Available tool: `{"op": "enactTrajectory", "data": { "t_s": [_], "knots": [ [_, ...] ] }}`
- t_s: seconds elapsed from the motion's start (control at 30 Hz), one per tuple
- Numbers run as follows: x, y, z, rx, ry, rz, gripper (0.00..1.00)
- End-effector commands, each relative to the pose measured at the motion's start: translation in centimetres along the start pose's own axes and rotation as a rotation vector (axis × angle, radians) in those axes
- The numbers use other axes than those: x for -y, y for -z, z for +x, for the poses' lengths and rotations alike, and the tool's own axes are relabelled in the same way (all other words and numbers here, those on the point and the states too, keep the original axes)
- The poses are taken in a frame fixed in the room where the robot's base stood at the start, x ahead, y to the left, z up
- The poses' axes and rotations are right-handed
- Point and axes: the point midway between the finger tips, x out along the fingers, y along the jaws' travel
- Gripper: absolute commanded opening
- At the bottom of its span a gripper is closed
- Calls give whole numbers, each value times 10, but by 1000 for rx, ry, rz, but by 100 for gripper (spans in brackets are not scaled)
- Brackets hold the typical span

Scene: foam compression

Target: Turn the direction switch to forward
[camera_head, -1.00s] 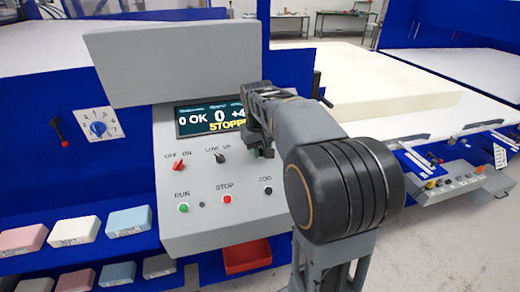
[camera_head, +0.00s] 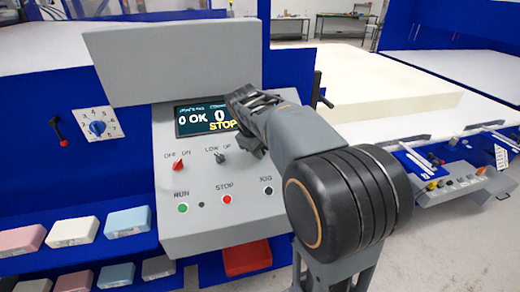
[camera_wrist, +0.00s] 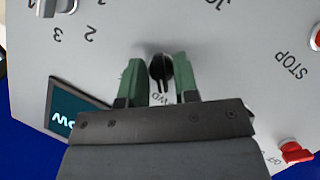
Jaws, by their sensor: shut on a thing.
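The direction switch (camera_wrist: 160,72) is a small black knob on the grey console panel, seen in the wrist view. Its handle stands upright in that picture, the lower end towards a partly hidden label that reads "WD". My gripper (camera_wrist: 158,64) has its two green fingers on either side of the knob and is shut on it. The right finger is close against the knob; a slim gap shows at the left. In the head view my arm hides the direction switch and the fingertips.
The grey console (camera_head: 220,205) carries a display (camera_head: 205,117) showing "STOP", a red off/on switch (camera_head: 179,163), another dark switch (camera_head: 220,157), and RUN, STOP and JOG buttons. A red bin (camera_head: 247,258) is below. Foam samples (camera_head: 73,231) lie at left, a large foam block (camera_head: 385,85) behind.

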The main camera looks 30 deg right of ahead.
Motion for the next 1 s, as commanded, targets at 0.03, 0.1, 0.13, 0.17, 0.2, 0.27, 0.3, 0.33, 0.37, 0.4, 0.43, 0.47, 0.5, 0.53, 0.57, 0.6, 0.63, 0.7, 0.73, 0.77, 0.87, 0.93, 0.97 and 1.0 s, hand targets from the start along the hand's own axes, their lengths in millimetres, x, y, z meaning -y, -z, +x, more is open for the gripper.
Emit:
{"op": "enactTrajectory", "data": {
  "t_s": [0.03, 0.1, 0.13, 0.17, 0.2, 0.27, 0.3, 0.33, 0.37, 0.4, 0.43, 0.47, 0.5, 0.53, 0.57, 0.6, 0.63, 0.7, 0.73, 0.77, 0.87, 0.93, 0.97, 1.0],
  "knots": [
    [-1, 1, -2, -5, -4, -3, 5],
    [-1, 1, -2, -5, -5, -4, 5],
    [-1, 1, -2, -5, -5, -4, 5],
    [-1, 1, -2, -5, -5, -5, 5],
    [-1, 1, -2, -5, -5, -5, 5],
    [-1, 1, -2, -5, -5, -4, 5],
    [-1, 1, -2, -5, -5, -4, 5],
    [-1, 1, -2, -5, -5, -4, 5],
    [-1, 1, -2, -5, -5, -4, 5],
    [-1, 1, -2, -5, -5, -4, 29],
    [-1, 1, -2, -5, -5, -4, 32],
    [-1, 1, -2, -4, -5, -4, 35],
    [-1, 0, -1, -4, -5, -4, 36],
    [-1, 0, -1, -3, -4, -4, 36],
    [-1, 0, -1, -3, -4, -4, 36],
    [-1, 0, -1, -2, -4, -4, 36],
    [-1, 0, -1, -2, -4, -4, 36],
    [0, 0, -1, -2, -3, -3, 36],
    [0, 0, -2, -2, -3, -3, 36],
    [0, 0, -3, -2, -3, -3, 36],
    [-1, 1, -12, -4, -5, -3, 36],
    [0, 1, -23, -5, -5, -4, 36],
    [0, 1, -29, -5, -5, -4, 36],
    [0, 1, -37, -6, -6, -5, 36]
  ]
}}
